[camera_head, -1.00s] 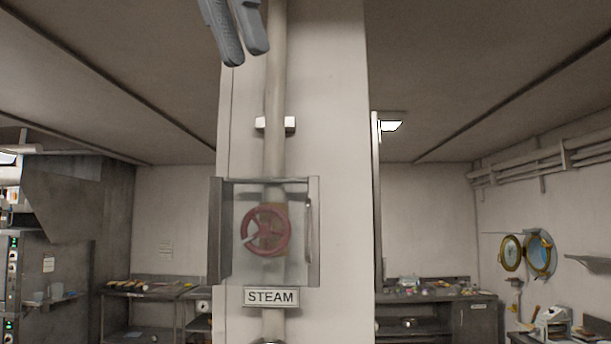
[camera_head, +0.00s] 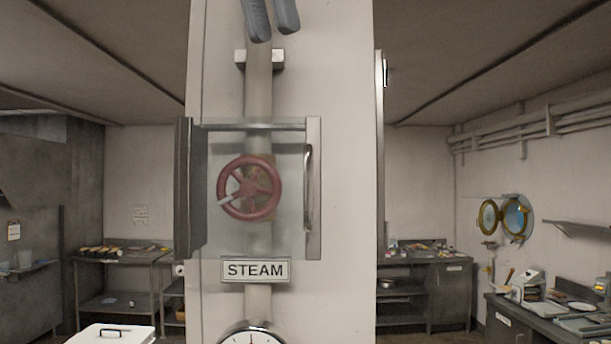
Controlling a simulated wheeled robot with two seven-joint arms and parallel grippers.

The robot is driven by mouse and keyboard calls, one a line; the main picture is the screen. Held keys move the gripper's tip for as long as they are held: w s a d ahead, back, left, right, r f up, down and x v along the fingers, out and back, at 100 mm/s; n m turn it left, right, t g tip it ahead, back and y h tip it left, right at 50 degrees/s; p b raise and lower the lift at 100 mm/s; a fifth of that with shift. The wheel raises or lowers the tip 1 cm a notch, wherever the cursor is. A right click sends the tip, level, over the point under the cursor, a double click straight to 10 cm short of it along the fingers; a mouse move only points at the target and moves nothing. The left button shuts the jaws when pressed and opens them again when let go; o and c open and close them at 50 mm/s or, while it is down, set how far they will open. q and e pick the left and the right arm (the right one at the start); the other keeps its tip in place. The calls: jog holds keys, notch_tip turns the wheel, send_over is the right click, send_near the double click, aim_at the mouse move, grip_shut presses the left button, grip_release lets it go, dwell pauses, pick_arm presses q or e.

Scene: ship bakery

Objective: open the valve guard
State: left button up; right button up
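The valve guard (camera_head: 293,225) is a clear panel with a grey frame on the white column. It covers the red valve wheel (camera_head: 275,190) and looks shut. A vertical bar handle (camera_head: 309,200) runs down its right side, and a dark upright edge (camera_head: 184,190) stands at its left side. My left gripper (camera_head: 274,36) shows only its two grey fingers at the top edge. They point down, with a narrow gap and nothing seen between them. It is well above the guard and apart from it. My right gripper is out of view.
A pipe (camera_head: 258,95) runs vertically behind the guard, with a bracket (camera_head: 239,60) above. Below are a STEAM sign (camera_head: 256,270) and a round gauge (camera_head: 250,338). A white lidded box (camera_head: 85,336) is at lower left. Benches (camera_head: 120,255) stand farther back on both sides.

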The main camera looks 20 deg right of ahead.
aim_at(305, 171)
pick_arm(q)
jog(key=x, duration=1.7)
jog(key=shift+w+f, duration=0.15)
jog(key=shift+f, duration=0.05)
dwell(0.4)
grip_shut()
dwell(1.3)
